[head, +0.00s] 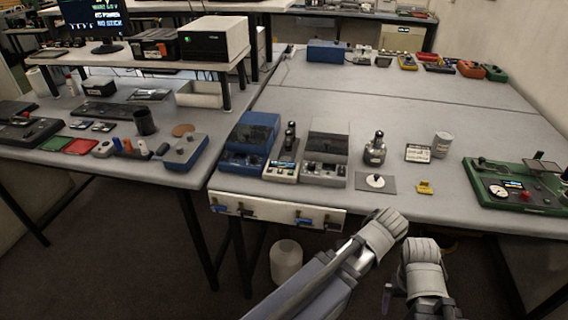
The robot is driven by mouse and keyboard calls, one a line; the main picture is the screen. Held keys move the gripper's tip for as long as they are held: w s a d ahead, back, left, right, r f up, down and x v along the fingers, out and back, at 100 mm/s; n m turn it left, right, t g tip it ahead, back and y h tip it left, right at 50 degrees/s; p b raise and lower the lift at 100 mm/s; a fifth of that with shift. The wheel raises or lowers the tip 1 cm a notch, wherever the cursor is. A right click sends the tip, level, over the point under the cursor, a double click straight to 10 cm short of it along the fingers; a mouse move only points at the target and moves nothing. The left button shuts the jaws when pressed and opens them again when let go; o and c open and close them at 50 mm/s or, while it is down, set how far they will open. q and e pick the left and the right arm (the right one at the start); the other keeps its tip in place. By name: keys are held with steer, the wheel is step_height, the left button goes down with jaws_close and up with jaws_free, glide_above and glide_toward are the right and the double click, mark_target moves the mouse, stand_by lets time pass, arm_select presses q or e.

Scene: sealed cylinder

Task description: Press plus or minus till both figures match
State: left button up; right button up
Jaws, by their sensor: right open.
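A green device (520,185) with a round dial, a small lit display and a red knob stands at the right of the bench. A grey device (283,165) with a small lit display stands at the front left of that bench, between a blue device (249,142) and a grey device with a dark cover (325,155). Plus or minus marks and figures are too small to read on any of them. My right gripper (388,298) shows only in small part, low beside my grey arm links, open, below the bench front and away from the devices. My left gripper is out of view.
The grey bench (450,105) has free room in its middle. A dark metal part (375,149), a white disc on a plate (376,182), a card (418,153), a pale can (441,145) and a yellow piece (425,187) stand near its front. A white bin (286,260) is below.

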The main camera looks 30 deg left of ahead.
stand_by(0.5)
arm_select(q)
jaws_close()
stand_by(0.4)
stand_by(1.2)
